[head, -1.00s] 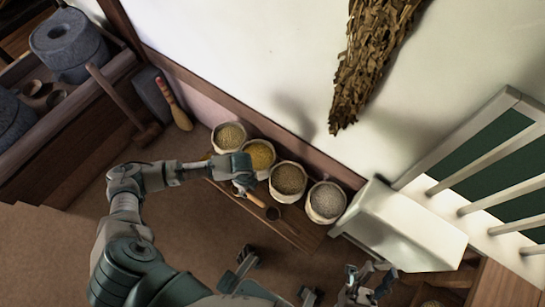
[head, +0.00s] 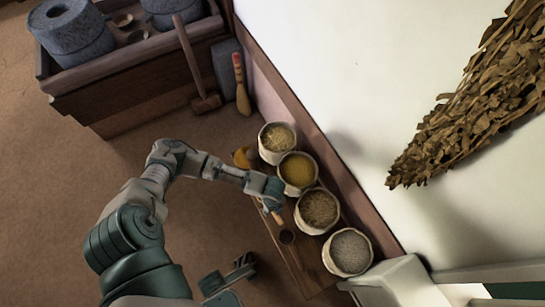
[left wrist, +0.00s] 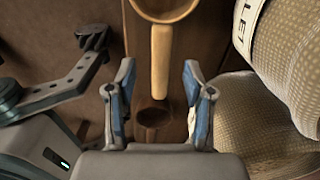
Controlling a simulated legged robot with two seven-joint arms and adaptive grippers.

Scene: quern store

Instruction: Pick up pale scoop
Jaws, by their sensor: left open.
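The pale scoop (left wrist: 160,60) is tan, with a round bowl cut by the top edge of the left wrist view and a straight handle pointing toward my gripper. It lies over the brown board. My left gripper (left wrist: 160,85) is open, with the handle between its two blue-grey fingers and no visible grip on it. In the head view my left gripper (head: 268,192) is over the board beside the sacks. The tan handle end (head: 274,216) shows just below it; the gripper hides part of the scoop.
A dark scoop bowl (left wrist: 153,115) lies close to the handle end. Several grain sacks (head: 318,208) stand along the wall, right of the board (head: 300,262). A mallet (head: 205,102) and a brush (head: 241,88) lean at the back. The floor on the left is clear.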

